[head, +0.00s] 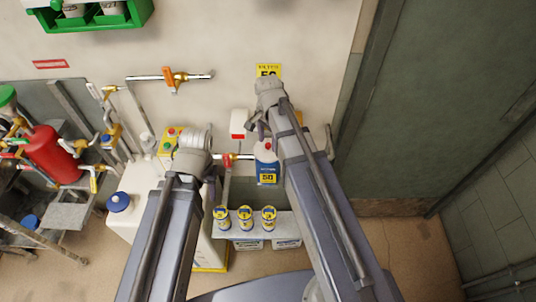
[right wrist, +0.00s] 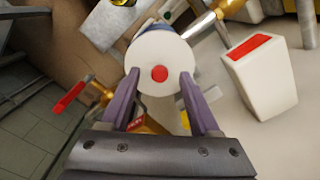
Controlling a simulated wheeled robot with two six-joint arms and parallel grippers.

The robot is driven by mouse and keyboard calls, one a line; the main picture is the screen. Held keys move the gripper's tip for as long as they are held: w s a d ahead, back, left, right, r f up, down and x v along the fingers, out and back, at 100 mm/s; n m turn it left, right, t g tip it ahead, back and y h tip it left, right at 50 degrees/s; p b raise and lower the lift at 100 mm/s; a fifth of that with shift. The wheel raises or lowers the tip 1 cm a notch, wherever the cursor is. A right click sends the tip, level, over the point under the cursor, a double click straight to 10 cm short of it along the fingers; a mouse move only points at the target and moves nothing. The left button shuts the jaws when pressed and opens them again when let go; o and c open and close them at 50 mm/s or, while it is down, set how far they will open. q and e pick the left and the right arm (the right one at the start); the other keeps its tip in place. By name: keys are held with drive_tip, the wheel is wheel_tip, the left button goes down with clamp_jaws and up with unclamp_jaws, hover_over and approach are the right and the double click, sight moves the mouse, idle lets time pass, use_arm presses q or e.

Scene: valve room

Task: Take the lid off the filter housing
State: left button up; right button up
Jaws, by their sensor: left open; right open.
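The filter housing (head: 268,174) is a blue cylinder with a yellow label, low on the wall in the middle of the head view. Its white round lid (right wrist: 150,52) with a red centre dot fills the middle of the right wrist view. My right gripper (right wrist: 159,84) is open, its two fingers on either side of the lid's near edge. I cannot tell whether they touch it. In the head view my right gripper (head: 262,130) hangs just above the housing and partly hides it. My left gripper (head: 212,184) is open and apart, to the left of the housing.
A white block with a red face (head: 239,124) is close to the left of my right gripper; it also shows in the right wrist view (right wrist: 262,78). A shelf (head: 235,229) with several yellow-and-blue canisters stands below. A red-handled pipe valve (head: 228,159) is between the grippers.

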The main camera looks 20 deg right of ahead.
drive_tip(key=shift+f, duration=0.3)
drive_tip(key=shift+c, duration=0.3)
clamp_jaws()
